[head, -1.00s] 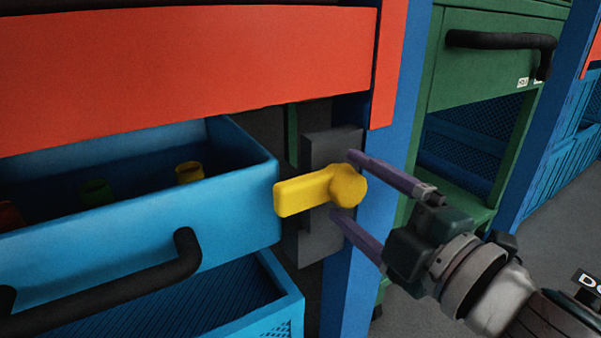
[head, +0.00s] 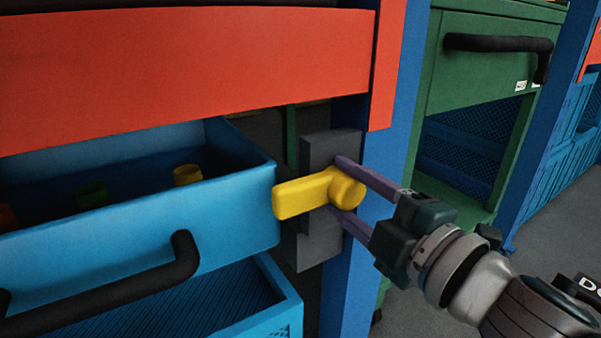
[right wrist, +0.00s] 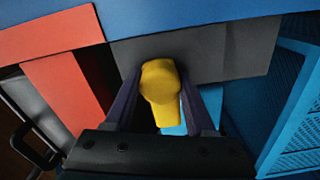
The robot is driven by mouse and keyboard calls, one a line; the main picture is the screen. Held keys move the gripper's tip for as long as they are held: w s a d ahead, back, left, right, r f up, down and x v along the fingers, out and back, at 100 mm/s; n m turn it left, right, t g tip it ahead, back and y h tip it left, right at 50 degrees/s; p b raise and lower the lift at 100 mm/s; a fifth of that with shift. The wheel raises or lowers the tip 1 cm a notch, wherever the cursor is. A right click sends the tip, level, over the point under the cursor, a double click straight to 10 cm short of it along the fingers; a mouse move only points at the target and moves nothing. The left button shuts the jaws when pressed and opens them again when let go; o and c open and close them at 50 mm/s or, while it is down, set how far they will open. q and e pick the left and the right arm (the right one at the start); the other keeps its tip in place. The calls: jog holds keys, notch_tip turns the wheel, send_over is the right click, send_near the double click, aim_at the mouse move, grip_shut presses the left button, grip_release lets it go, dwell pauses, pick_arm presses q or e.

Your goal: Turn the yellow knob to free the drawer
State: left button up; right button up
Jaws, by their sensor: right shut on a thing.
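The yellow knob (head: 306,194) sits on a dark grey block (head: 330,150) fixed beside the blue post. Its lever points left in the head view, in front of the right edge of the blue drawer (head: 230,230). My right gripper (head: 345,188) is shut on the round end of the knob, one purple finger above and one below. In the right wrist view the knob (right wrist: 160,88) stands between the two fingers (right wrist: 158,105). The drawer stands out from under the red panel and has a black handle (head: 120,285). My left gripper is not in view.
Yellow (head: 187,174) and green (head: 92,194) cylindrical pieces stand in the drawer. A lower blue bin (head: 285,310) is below. The blue post (head: 385,140) stands close behind my right fingers. A green cabinet (head: 480,90) is at the right, with open floor in front.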

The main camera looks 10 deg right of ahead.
grip_shut()
dwell(0.5)
jog(key=m+p, duration=0.2)
jog(key=m, duration=0.1)
jog(key=shift+r+m, duration=0.15)
jog(key=shift+m, duration=0.25)
jog(key=m+p, duration=0.2)
jog(key=m, duration=0.2)
jog(key=shift+m, duration=0.3)
jog(key=m+p, duration=0.1)
jog(key=m, duration=0.3)
jog(key=m+p, duration=0.1)
jog(key=m, duration=0.3)
jog(key=shift+m, duration=0.4)
